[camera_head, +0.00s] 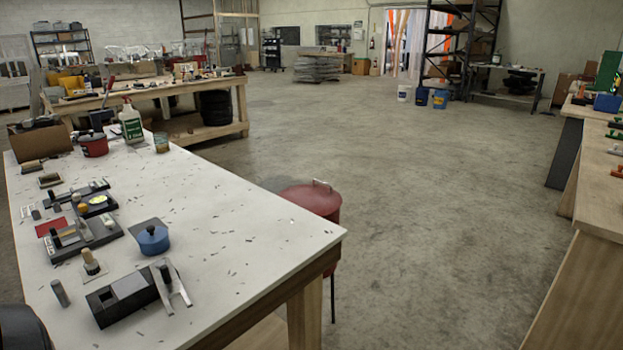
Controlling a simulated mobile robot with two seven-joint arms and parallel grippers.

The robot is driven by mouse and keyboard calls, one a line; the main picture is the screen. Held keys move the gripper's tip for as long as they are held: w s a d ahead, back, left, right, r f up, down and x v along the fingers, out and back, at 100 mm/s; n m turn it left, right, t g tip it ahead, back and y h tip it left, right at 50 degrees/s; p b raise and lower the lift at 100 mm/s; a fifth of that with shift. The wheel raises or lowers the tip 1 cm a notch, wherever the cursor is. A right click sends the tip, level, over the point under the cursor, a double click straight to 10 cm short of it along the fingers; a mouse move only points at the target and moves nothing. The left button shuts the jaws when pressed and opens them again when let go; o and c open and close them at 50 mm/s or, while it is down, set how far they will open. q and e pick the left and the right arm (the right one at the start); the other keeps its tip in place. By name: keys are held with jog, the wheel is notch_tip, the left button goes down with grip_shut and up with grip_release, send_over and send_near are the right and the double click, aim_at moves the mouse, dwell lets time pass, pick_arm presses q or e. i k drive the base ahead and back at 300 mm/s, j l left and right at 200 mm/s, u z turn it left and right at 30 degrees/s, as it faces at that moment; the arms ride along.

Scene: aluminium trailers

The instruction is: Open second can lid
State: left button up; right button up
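A red can (312,199) with a pale handle on its top stands on the floor just past the right edge of the white-topped table (240,235). Its lid looks closed, and the table hides part of its body. A small blue round container (152,239) with a knob on top sits on the table and looks closed. A dark red pot (93,145) stands at the table's far end. I cannot tell which of these is the second can. Neither of my grippers is in view.
Grey and black fixtures (120,297) and small tools crowd the table's left side, with scraps scattered over its top. A green-labelled bottle (132,124) stands at the back. The concrete floor (430,200) is open between this table and a wooden bench (590,190) at right.

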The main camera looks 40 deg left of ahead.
aim_at(321, 201)
jog(key=i+l+u, duration=0.15)
jog(key=i+u, duration=0.35)
jog(key=i+l+u, duration=0.25)
jog(key=u, duration=0.25)
jog(key=i+l+u, duration=0.25)
jog(key=u, duration=0.15)
jog(key=i+l+u, duration=0.2)
jog(key=l+u, duration=0.25)
jog(key=i+l+u, duration=0.2)
jog(key=u, duration=0.2)
jog(key=l+u, duration=0.4)
jog(key=i+l, duration=0.05)
jog(key=l, duration=0.05)
